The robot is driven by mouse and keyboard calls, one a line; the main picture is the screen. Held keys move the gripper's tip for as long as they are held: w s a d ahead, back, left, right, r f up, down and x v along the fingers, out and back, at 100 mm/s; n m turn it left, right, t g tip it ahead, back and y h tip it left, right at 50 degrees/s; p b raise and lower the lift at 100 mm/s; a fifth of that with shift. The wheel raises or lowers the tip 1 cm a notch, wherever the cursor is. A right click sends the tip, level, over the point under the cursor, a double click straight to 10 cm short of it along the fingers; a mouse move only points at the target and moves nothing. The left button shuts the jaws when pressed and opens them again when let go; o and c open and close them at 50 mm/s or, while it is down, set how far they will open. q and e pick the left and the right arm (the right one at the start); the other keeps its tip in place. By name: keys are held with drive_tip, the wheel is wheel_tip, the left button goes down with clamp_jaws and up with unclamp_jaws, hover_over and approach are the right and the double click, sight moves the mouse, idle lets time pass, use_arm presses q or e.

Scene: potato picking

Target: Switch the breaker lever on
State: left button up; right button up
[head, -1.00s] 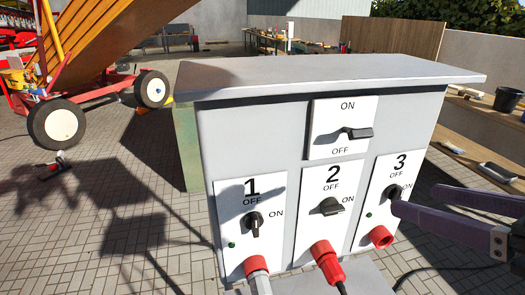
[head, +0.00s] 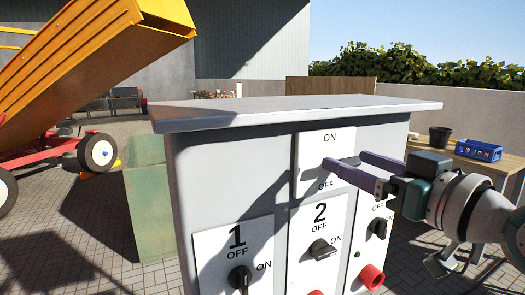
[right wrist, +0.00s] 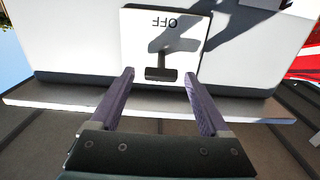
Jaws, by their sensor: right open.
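The main breaker plate (head: 312,150) is white, marked ON above and OFF below, high on the grey cabinet (head: 188,215). In the head view its lever is largely hidden by my gripper. In the right wrist view, which is upside down, the dark breaker lever (right wrist: 160,75) shows in front of the plate, between the directions of my two fingertips. My right gripper (head: 343,160) is open in front of this plate, its purple fingers either side of the lever; I cannot tell whether they touch it. It also shows in the right wrist view (right wrist: 158,74). My left gripper is not in view.
Below are smaller switches: number 1 (head: 239,278), number 2 (head: 321,249) and another (head: 379,228) at the right. A red socket (head: 372,277) sticks out below. The cabinet's top (head: 300,108) overhangs the front. A table with a blue crate (head: 478,150) stands right.

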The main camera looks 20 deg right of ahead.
drive_tip(key=shift+w+a, duration=0.1)
drive_tip(key=shift+w, duration=0.8)
